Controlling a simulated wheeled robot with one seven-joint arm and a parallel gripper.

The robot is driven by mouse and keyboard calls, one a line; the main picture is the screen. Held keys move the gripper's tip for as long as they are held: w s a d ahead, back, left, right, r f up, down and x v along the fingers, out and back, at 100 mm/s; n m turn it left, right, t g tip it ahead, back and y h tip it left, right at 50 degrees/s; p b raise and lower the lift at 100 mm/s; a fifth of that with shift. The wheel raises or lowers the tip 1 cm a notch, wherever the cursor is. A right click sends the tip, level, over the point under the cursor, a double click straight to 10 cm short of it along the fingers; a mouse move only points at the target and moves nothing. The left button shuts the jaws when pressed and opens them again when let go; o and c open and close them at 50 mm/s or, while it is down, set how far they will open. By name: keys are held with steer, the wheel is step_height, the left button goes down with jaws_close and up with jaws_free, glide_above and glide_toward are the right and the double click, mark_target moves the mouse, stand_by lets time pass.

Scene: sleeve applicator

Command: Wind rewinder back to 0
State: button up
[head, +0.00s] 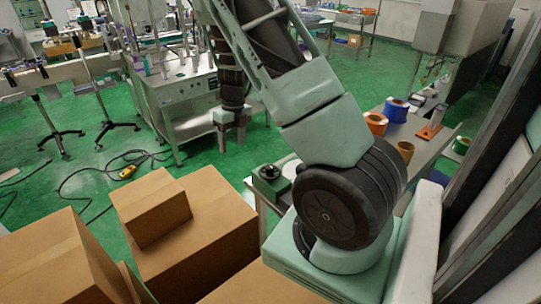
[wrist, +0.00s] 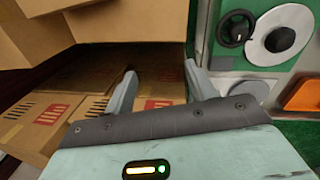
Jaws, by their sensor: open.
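A device that looks like the rewinder (head: 268,183) stands at the near left corner of the bench, green with a dark top. In the wrist view a green unit at the top right carries a round black knob (wrist: 236,29) and a pale grey disc with a dark centre (wrist: 279,40); it seems to be the same device. No scale or reading is legible. My gripper (head: 231,133) hangs in the air left of the rewinder, pointing down. In the wrist view my gripper (wrist: 160,70) has its two fingers apart with nothing between them, over cardboard boxes.
Cardboard boxes (head: 150,213) stand stacked at the front left, close to the bench. Rolls, one blue (head: 396,110) and one orange (head: 376,123), stand on the bench (head: 433,152). A metal cart (head: 180,107) stands behind my gripper. An orange part (wrist: 303,95) shows at the wrist view's right edge.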

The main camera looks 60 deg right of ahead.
mark_target(270, 166)
steer(key=s+d+m+h+p, duration=0.1)
steer(key=s+d+m, duration=0.1)
steer(key=d+m, duration=0.4)
steer(key=s+d+m+h+p, duration=0.1)
steer(key=s+d+m, duration=0.2)
steer(key=d, duration=0.5)
steer(key=f+p, duration=0.2)
steer(key=f, duration=0.6)
steer(key=f+p, duration=0.3)
steer(key=f, duration=0.6)
steer(key=shift+w+d+f, duration=0.1)
steer(key=shift+w+f, duration=0.05)
steer(key=shift+w, duration=0.05)
steer(key=c, duration=1)
